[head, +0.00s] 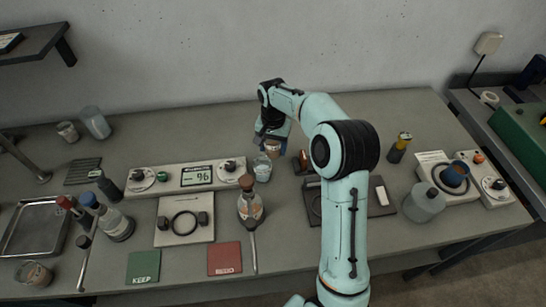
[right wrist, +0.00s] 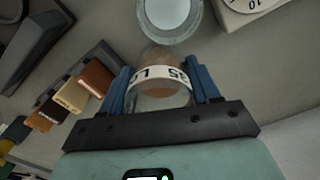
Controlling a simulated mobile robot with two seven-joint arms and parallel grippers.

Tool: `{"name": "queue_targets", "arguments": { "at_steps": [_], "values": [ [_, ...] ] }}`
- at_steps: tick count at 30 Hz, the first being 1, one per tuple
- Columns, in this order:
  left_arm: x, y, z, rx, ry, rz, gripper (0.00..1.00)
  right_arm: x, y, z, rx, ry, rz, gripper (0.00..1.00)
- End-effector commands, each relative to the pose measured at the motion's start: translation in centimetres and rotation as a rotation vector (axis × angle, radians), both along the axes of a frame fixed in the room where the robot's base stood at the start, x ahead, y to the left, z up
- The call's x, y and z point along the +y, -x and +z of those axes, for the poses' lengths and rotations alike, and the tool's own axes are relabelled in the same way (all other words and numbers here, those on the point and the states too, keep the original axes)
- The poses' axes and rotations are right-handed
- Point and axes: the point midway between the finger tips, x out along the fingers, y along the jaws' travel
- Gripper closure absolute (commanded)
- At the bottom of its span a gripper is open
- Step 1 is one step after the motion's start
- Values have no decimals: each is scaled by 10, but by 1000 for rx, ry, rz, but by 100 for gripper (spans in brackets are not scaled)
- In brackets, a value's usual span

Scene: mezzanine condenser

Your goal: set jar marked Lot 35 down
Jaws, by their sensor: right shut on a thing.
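The jar marked Lot 35 (right wrist: 160,88) is clear glass with a white label band and brownish contents. In the right wrist view it sits between the blue fingers of my right gripper (right wrist: 163,90), which is shut on it. In the head view my right gripper (head: 270,138) reaches down over the back middle of the bench (head: 300,240), and the jar (head: 273,147) is mostly hidden by it. I cannot tell whether the jar's base touches the bench. My left gripper is not in view.
A glass beaker (head: 262,169) stands right by the held jar. A hotplate unit with a display (head: 197,177) is to the left. Brown blocks (right wrist: 85,90) stand beside the gripper.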

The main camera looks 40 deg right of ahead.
Motion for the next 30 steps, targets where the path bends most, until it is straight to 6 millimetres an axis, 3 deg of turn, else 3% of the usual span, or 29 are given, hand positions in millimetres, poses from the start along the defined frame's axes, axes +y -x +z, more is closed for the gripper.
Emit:
{"name": "queue_targets", "arguments": {
  "at_steps": [9,23,24,26,30],
  "values": [
    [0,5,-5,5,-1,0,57,0,0,-50,3,-1,1,71],
    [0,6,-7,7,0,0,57,0,0,-57,1,0,1,71],
    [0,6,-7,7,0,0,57,0,0,-58,1,0,0,36],
    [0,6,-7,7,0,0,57,0,0,-57,1,0,0,16],
    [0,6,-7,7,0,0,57,0,0,-57,1,0,0,13]
  ]
}}
